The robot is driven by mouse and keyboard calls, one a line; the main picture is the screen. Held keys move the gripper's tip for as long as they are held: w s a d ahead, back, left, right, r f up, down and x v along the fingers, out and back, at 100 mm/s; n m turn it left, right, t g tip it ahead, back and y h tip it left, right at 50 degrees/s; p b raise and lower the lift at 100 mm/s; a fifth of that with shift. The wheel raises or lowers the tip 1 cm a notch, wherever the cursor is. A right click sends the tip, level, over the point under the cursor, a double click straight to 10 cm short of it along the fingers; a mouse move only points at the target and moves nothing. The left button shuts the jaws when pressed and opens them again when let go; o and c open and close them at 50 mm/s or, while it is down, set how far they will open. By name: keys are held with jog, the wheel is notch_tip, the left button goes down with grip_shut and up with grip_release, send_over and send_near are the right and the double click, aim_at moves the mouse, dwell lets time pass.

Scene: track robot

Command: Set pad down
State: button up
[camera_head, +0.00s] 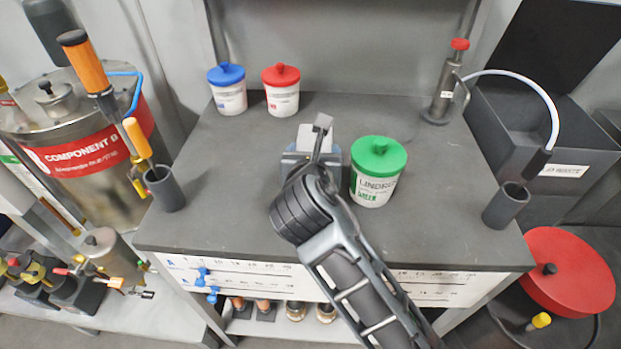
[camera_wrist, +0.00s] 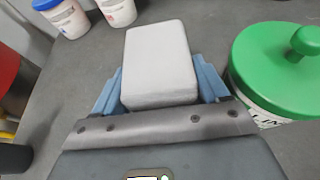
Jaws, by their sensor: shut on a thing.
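The pad is a light grey-white block with rounded edges. In the wrist view the pad (camera_wrist: 160,60) sits between the blue fingers of my gripper (camera_wrist: 160,90), which is shut on it. In the head view my gripper (camera_head: 310,160) is over the middle of the dark grey worktop (camera_head: 230,205), left of the green-lidded tub. The pad (camera_head: 318,135) shows there only in part, behind the gripper and wrist. I cannot tell whether its underside touches the worktop.
A green-lidded tub (camera_head: 377,172) stands close on the right. A blue-lidded tub (camera_head: 228,90) and a red-lidded tub (camera_head: 281,90) stand at the back left. A pump bottle (camera_head: 442,95) is at the back right. Grey holders stand at the left (camera_head: 165,188) and right (camera_head: 506,205) edges. The front-left worktop is clear.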

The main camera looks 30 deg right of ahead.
jog(key=shift+f, duration=3.55)
jog(key=o, duration=1.1)
jog(key=shift+f, duration=0.1)
jog(key=shift+s+a, duration=0.1)
jog(key=shift+s, duration=0.05)
jog(key=v, duration=1.1)
jog(key=shift+s+a+r, duration=0.15)
jog(key=shift+s+r, duration=0.15)
